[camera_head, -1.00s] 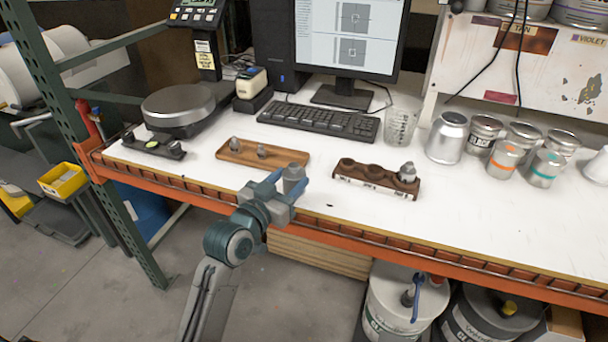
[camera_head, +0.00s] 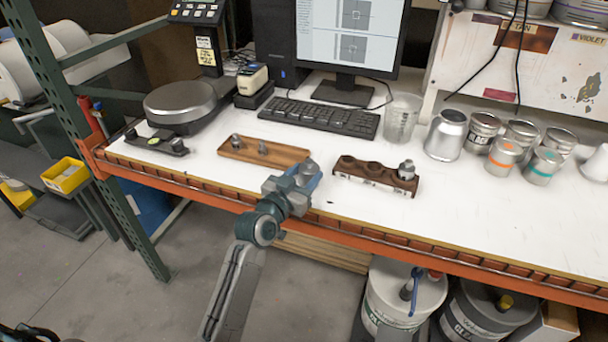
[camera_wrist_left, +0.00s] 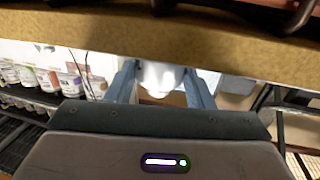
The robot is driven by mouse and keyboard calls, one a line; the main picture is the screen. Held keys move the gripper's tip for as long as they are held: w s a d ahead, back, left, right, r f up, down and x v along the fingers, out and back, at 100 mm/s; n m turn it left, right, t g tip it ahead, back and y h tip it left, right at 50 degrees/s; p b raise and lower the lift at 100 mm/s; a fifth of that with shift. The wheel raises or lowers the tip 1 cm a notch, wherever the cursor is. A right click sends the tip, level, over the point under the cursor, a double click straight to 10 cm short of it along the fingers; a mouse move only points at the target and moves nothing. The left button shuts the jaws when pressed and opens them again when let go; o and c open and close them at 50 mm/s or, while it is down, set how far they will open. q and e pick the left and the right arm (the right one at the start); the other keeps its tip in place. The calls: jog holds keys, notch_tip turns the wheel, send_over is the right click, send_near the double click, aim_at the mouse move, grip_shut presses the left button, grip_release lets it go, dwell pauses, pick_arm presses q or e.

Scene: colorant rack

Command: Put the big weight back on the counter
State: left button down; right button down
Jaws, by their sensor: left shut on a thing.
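My left gripper (camera_head: 306,179) is shut on the big weight (camera_head: 308,168), a grey metal piece mostly hidden by the fingers in the head view. They are at the front edge of the white counter (camera_head: 460,215), between a wooden tray and a dark holder. I cannot tell whether the weight touches the counter. In the left wrist view the pale, overexposed weight (camera_wrist_left: 160,75) sits between the two blue fingers, below a broad tan edge. My right gripper is not in view.
The wooden tray (camera_head: 290,154) holds small weights. The dark holder (camera_head: 365,173) has a grey weight (camera_head: 407,169) at its right end. A round scale (camera_head: 180,103), keyboard (camera_head: 320,116), clear cup (camera_head: 402,117) and cans stand behind. The right front counter is clear.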

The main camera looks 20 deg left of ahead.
pick_arm(q)
jog(key=shift+r, duration=0.1)
jog(key=c, duration=0.7)
grip_release()
jog(key=shift+s, duration=0.1)
